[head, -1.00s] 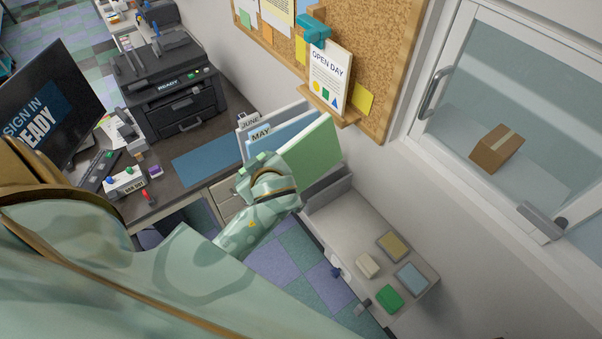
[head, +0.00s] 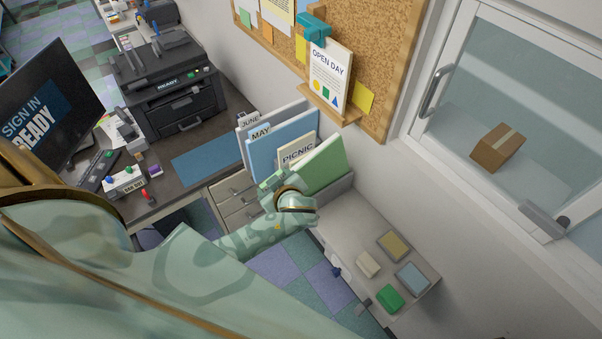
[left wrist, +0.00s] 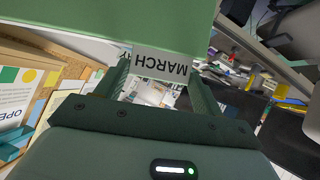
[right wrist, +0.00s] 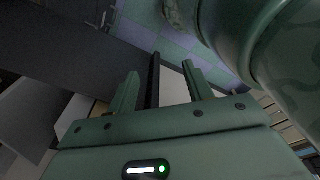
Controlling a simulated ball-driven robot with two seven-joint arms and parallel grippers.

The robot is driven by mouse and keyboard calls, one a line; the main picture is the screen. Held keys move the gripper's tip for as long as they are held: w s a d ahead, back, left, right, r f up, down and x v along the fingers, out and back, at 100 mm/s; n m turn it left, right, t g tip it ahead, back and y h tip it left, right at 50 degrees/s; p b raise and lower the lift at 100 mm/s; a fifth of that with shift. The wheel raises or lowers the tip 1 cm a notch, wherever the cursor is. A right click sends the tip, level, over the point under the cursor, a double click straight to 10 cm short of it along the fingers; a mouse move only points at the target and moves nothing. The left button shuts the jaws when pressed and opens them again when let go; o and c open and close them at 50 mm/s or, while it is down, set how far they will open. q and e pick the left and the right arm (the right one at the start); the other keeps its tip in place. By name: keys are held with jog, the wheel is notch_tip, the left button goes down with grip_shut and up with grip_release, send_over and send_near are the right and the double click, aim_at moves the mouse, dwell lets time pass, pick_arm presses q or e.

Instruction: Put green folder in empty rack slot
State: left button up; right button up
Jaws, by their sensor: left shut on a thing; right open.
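My left gripper (head: 272,187) is shut on the green folder (head: 325,167) by its tab edge, and holds it upright and slightly tilted. In the left wrist view the green folder (left wrist: 150,18) carries a tab reading MARCH (left wrist: 160,65) between the fingers. Behind it stand a grey JUNE folder (head: 246,122), a blue MAY folder (head: 290,130) and a cream PICNIC folder (head: 297,153). A grey rack wall (head: 340,188) shows below and right of the green folder; the slots are hidden. My right gripper (right wrist: 160,80) is open in the right wrist view.
The pale counter (head: 350,222) holds several small pads and blocks, including a green one (head: 390,298). A corkboard (head: 380,50) with a clipped OPEN DAY sheet (head: 328,78) hangs close above the folder. A printer (head: 170,85) stands at the back left.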

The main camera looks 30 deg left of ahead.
aim_at(298, 172)
pick_arm(q)
jog(key=shift+w+d+r+m+g+y+b, duration=0.15)
jog(key=shift+w+d+m+g+b, duration=0.35)
jog(key=shift+w, duration=0.75)
jog(key=shift+w+d+f+m+g+y+b, duration=0.2)
jog(key=shift+w+d+b, duration=0.5)
jog(key=shift+w, duration=0.5)
jog(key=shift+w+d+r+m+g+y+b, duration=0.25)
jog(key=shift+w+d+b, duration=0.35)
jog(key=shift+w, duration=0.65)
jog(key=shift+s+f+b, duration=0.15)
jog(key=shift+f+b, duration=0.5)
jog(key=shift+f, duration=0.1)
jog(key=o, duration=1.2)
jog(key=shift+f, duration=0.1)
jog(key=shift+o, duration=0.2)
